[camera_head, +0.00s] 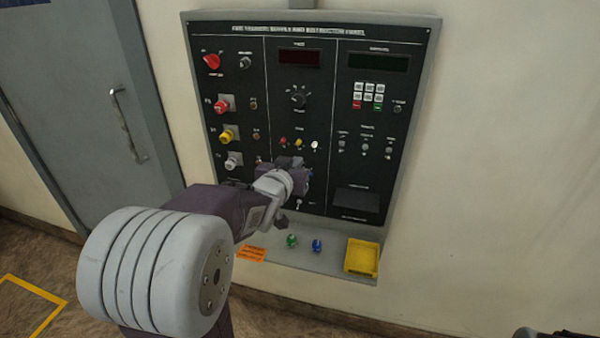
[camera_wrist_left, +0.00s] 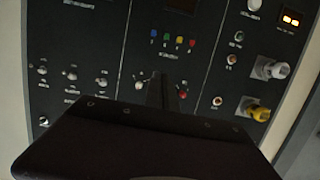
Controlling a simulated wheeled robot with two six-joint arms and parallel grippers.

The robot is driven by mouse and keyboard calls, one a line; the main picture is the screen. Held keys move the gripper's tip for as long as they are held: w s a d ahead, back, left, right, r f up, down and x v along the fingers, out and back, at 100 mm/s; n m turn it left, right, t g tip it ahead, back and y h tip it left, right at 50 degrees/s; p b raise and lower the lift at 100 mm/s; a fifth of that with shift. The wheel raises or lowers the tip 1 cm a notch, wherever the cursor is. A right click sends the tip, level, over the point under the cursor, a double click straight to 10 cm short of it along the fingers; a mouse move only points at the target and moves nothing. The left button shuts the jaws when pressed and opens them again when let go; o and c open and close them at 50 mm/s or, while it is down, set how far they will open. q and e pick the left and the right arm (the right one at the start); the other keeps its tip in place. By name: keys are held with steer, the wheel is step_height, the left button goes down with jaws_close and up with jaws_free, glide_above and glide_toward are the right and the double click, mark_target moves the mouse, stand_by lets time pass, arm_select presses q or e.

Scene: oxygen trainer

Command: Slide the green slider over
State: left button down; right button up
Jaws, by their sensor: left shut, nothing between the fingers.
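A small green cap (camera_wrist_left: 179,39), likely the green slider, sits in a row with blue, yellow and red caps on the black panel in the left wrist view. In the head view my left gripper and wrist hide this part of the panel. My left gripper (camera_head: 300,173) is at the panel's lower middle section. In the left wrist view its fingers (camera_wrist_left: 160,88) are shut and empty, below the colour row in the picture, with a gap to the green cap. Whether the fingertips touch the panel I cannot tell.
The panel (camera_head: 305,85) carries knobs, buttons and a keypad (camera_head: 368,95). A ledge below (camera_head: 330,262) holds a green piece (camera_head: 291,240), a blue piece (camera_head: 317,245) and a yellow tray (camera_head: 361,256). A grey door (camera_head: 75,90) stands at left.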

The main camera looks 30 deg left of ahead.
mark_target(303, 166)
arm_select(q)
steer(key=x, duration=0.4)
steer(key=f, duration=0.4)
steer(key=shift+w+a+f+b, duration=0.1)
steer(key=shift+w+b, duration=0.25)
steer(key=shift+s, duration=0.15)
steer(key=shift+f+b, duration=0.95)
steer(key=shift+b, duration=0.1)
